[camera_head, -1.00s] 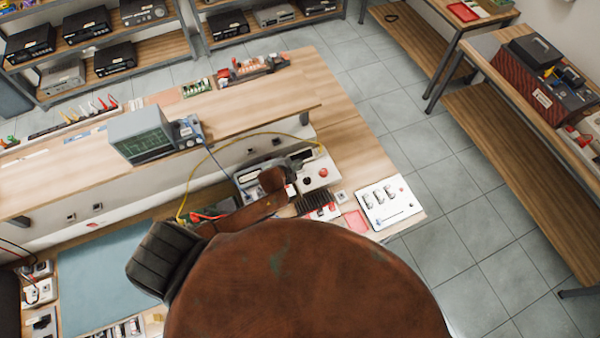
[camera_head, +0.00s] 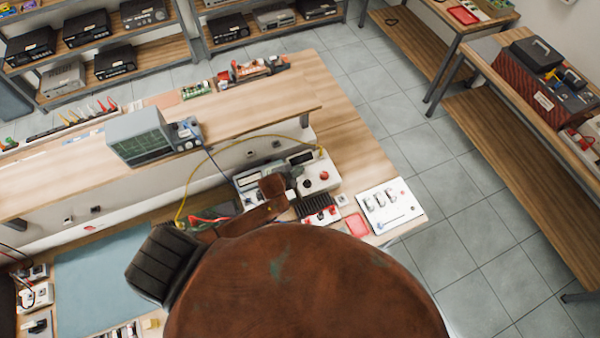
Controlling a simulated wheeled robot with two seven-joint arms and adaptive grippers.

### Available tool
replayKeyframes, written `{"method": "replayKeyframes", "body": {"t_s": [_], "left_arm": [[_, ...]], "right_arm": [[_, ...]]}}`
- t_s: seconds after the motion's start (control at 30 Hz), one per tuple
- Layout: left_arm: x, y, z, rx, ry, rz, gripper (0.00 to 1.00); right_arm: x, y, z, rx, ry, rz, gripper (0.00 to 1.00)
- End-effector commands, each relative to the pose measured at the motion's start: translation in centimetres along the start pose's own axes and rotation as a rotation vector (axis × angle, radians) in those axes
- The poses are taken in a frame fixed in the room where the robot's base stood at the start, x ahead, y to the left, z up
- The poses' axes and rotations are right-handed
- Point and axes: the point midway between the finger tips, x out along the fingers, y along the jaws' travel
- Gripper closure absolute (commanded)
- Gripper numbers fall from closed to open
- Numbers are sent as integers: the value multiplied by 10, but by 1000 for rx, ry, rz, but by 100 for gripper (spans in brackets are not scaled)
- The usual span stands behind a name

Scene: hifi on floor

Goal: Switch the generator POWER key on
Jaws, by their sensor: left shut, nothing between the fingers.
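A grey bench instrument (camera_head: 248,182) with a dark display stands under the bench shelf. It may be the generator, but its label and any POWER key are too small or hidden to make out. My left arm reaches over its front. My left gripper (camera_head: 294,172) is small and dark at the end of the brown link, shut and empty, between this instrument and a white box (camera_head: 323,178) with a red button. I cannot tell whether it touches either. My right gripper is not in view.
A grey oscilloscope (camera_head: 140,138) stands on the shelf above. A yellow cable (camera_head: 232,142) arches over the instrument. A white panel with switches (camera_head: 390,206), a red tray (camera_head: 357,226) and a black finned block (camera_head: 309,206) lie near the bench's right end. A blue mat (camera_head: 100,275) is clear.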

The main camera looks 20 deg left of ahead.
Motion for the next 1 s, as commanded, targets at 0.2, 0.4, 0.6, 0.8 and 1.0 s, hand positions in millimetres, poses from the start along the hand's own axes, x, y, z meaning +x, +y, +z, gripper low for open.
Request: {"method": "replayKeyframes", "body": {"t_s": [0.2, 0.4, 0.6, 0.8, 1.0], "left_arm": [[0, 0, 0, 0, 0, 0, 100], [0, 0, 0, 0, 0, 0, 100], [0, 0, 0, 0, 0, 0, 100], [1, 1, 1, 0, -1, 0, 100], [6, 4, 5, 0, 0, 0, 100]], "right_arm": [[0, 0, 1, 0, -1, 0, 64], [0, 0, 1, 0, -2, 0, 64], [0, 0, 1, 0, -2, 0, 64], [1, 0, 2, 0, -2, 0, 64], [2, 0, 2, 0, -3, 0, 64]]}}
